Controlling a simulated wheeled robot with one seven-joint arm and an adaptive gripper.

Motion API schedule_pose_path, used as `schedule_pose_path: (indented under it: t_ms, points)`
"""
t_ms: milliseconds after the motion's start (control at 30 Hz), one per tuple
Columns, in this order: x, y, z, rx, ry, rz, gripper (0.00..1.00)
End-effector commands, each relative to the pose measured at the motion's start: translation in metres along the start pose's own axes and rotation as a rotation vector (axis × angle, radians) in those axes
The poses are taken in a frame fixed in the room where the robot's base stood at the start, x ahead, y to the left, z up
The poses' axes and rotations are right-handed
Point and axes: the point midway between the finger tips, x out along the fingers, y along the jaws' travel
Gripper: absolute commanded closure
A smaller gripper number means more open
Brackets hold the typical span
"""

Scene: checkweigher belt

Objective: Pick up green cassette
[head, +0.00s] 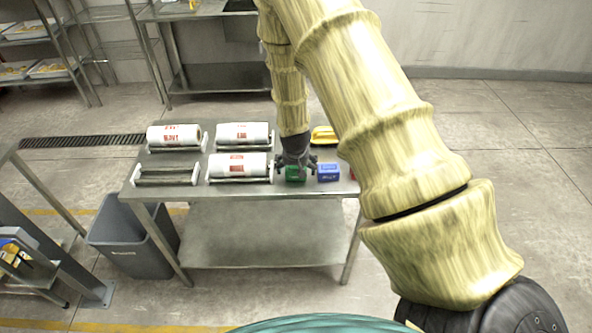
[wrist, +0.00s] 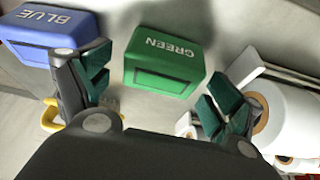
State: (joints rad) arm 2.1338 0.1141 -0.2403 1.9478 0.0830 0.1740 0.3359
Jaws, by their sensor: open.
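The green cassette (head: 295,174) stands on the metal table near its front edge, just below my gripper. In the wrist view the green cassette (wrist: 165,66), lettered GREEN, sits between and beyond my two open fingers. My gripper (head: 296,163) points down over it in the head view. In the wrist view my gripper (wrist: 160,88) is open and empty, with green-padded fingertips on both sides of the cassette. I cannot tell whether the fingers touch it.
A blue cassette (head: 328,173) stands just right of the green one, with a red item (head: 352,174) partly hidden by my arm. A roll on a holder (head: 238,166) is close at left. A yellow item (head: 323,135) lies behind.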

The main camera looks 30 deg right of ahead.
Motion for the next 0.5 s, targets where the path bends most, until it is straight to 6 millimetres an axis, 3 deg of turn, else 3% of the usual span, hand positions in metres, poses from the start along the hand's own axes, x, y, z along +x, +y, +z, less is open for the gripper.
schedule_pose_path:
  t_ms: [400, 500]
  points:
    - [0.0072, 0.0001, 0.0006, 0.0, -0.001, 0.0, 0.08]
    - [0.0072, 0.0, 0.0007, 0.0, -0.001, 0.0, 0.26]
